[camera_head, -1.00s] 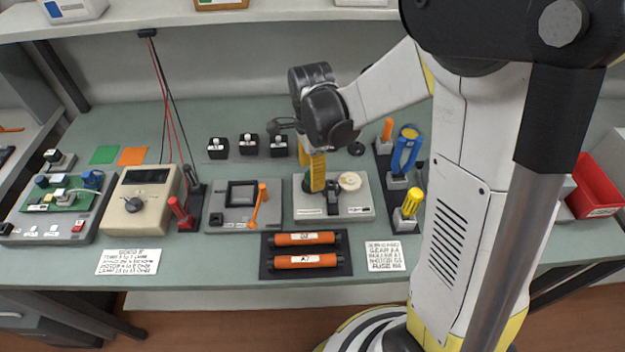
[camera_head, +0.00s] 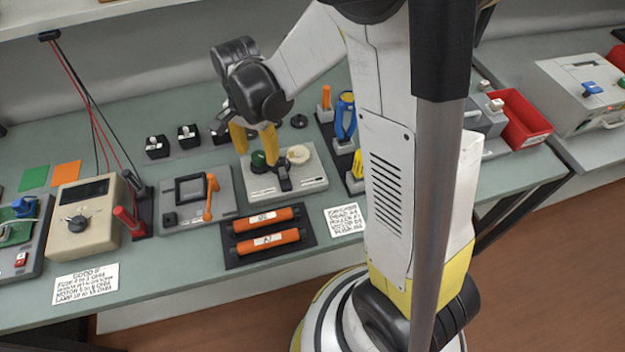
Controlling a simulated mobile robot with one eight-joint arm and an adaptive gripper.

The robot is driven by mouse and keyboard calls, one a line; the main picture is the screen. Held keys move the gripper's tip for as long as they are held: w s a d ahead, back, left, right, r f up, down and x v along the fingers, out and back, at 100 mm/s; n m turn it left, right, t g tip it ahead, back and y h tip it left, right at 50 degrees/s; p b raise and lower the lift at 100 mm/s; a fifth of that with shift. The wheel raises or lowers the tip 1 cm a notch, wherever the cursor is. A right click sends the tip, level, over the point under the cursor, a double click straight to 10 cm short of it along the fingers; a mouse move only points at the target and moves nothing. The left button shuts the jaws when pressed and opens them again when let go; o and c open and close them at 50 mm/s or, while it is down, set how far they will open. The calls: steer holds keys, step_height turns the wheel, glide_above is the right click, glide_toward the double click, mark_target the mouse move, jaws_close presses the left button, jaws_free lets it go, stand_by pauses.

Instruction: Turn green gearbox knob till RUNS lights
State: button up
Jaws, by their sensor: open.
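The gearbox (camera_head: 313,184) is a light grey base on the bench. No lit RUNS lamp can be made out, and the base's small label is unreadable.
A grey unit with an orange lever (camera_head: 210,197) stands left of the gearbox. Orange rollers (camera_head: 268,239) lie in a dark tray in front. Blue and yellow-handled tools (camera_head: 345,118) stand close at right. Small black switches (camera_head: 188,137) sit behind left. A red bin (camera_head: 522,120) is farther right.

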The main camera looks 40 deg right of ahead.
steer(key=n, duration=0.6)
steer(key=shift+n, duration=0.4)
steer(key=n, duration=0.7)
steer(key=shift+b, duration=0.35)
steer(key=c, duration=1)
steer(key=m, duration=1)
steer(key=shift+m, duration=0.3)
steer(key=m, duration=0.5)
steer(key=shift+b, duration=0.3)
steer(key=m, duration=0.5)
